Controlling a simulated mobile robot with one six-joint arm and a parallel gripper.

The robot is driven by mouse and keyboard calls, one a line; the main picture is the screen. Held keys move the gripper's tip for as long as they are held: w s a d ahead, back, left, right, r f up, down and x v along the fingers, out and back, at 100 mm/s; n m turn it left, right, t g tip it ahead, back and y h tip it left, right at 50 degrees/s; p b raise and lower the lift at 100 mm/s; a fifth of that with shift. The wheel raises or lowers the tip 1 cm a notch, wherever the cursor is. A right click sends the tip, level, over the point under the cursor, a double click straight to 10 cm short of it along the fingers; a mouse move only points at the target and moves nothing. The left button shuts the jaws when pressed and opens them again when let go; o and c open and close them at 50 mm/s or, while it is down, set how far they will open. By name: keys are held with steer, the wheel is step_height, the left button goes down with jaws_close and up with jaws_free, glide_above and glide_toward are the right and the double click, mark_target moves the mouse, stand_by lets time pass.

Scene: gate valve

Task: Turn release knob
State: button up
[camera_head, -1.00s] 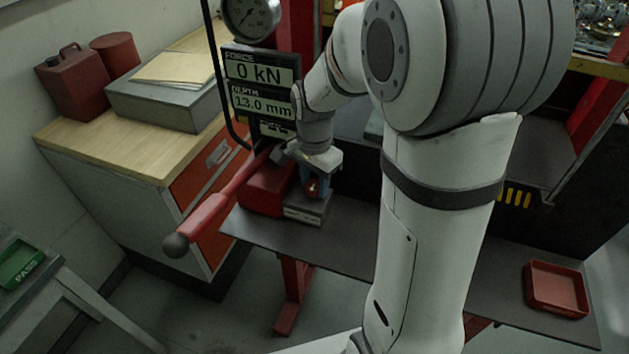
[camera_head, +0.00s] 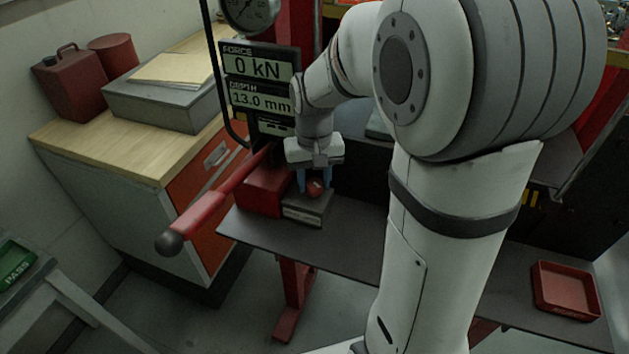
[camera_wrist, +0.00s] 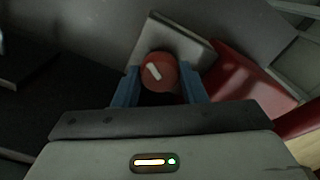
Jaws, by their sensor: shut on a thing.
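The release knob (camera_wrist: 159,72) is a round red knob with a white pointer bar, on a grey block (camera_wrist: 185,42) in the wrist view. In the head view the knob (camera_head: 315,188) shows below my gripper (camera_head: 314,183), on the same block beside a red pump body (camera_head: 262,192). My gripper's blue fingers (camera_wrist: 160,83) stand on either side of the knob and are shut on it. In the wrist view the white bar tilts from upper left to lower right.
A red lever (camera_head: 215,205) with a black ball end juts out left of the pump. The display (camera_head: 260,75) reads 0 kN and 13.0 mm. A red tray (camera_head: 566,290) lies at the right of the dark shelf (camera_head: 390,255). A wooden-topped cabinet (camera_head: 120,150) stands at left.

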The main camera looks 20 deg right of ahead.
mark_target(314, 182)
steer(key=shift+n+b, duration=0.4)
steer(key=shift+n, duration=1.9)
steer(key=o, duration=1)
steer(key=shift+r, duration=0.1)
step_height(314, 182, up, 8)
steer(key=shift+f+b, duration=0.15)
steer(key=shift+b, duration=0.2)
